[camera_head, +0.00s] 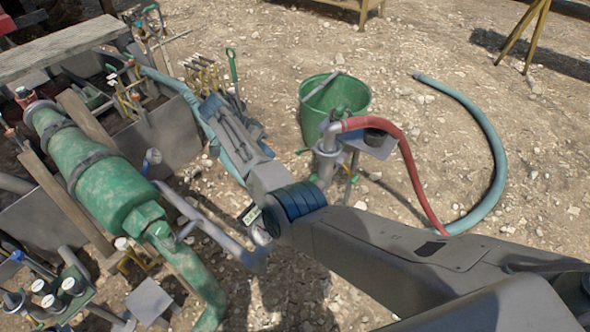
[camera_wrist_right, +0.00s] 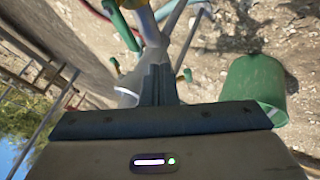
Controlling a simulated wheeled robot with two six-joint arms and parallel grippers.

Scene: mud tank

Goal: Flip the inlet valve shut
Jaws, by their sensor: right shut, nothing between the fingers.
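My right gripper (camera_head: 212,108) reaches from the lower right toward the upper left, with its fingers shut and empty. In the right wrist view the shut fingers (camera_wrist_right: 158,82) point at a pale pipe fitting (camera_wrist_right: 148,28). A green bar (camera_wrist_right: 120,25) stands beside that fitting. In the head view, valves with yellow parts (camera_head: 203,74) and a tall green handle (camera_head: 232,66) stand just beyond my gripper. I cannot tell which part is the inlet valve, its position, or whether the fingers touch it. My left gripper is not in view.
A large green cylinder (camera_head: 92,168) lies at left among grey tanks and pipes. A green bucket (camera_head: 318,120) stands right of my gripper and also shows in the wrist view (camera_wrist_right: 253,80). A red hose (camera_head: 405,160) and a blue hose (camera_head: 490,135) cross the gravel. Gravel at upper right is mostly clear.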

